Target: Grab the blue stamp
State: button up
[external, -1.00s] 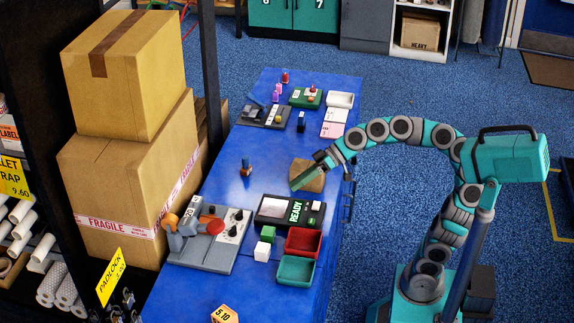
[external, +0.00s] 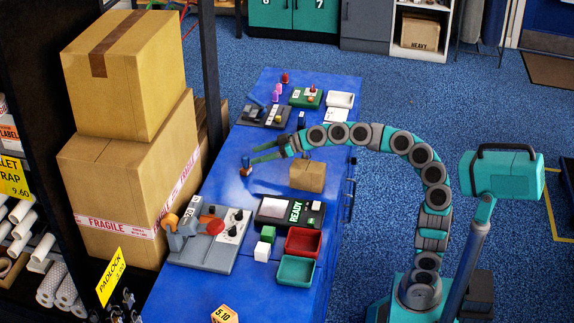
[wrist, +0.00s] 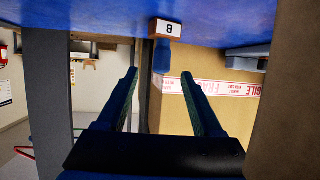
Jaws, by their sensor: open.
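The blue stamp (external: 246,168) stands upright on the blue table, left of the middle. It has a blue handle and a tan block. In the wrist view, which is upside down, the stamp (wrist: 163,56) shows its block marked with a B. My gripper (external: 252,155) is open and empty, reaching left over the table with its fingertips close to the stamp. In the wrist view my gripper (wrist: 160,73) has one finger on each side of the stamp's line, and the stamp appears just beyond the tips. I cannot tell whether they touch.
A small brown carton (external: 307,176) stands on the table below my arm. A grey lever machine (external: 207,240), a READY device (external: 288,212) and red (external: 303,241) and green (external: 296,270) trays stand nearer the front. Large cartons (external: 130,180) rise left of the table.

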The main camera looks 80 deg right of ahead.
aim_at(245, 156)
jog(key=shift+x, duration=2.7)
jog(key=shift+a+r, duration=0.1)
jog(key=shift+r, duration=0.05)
grip_shut()
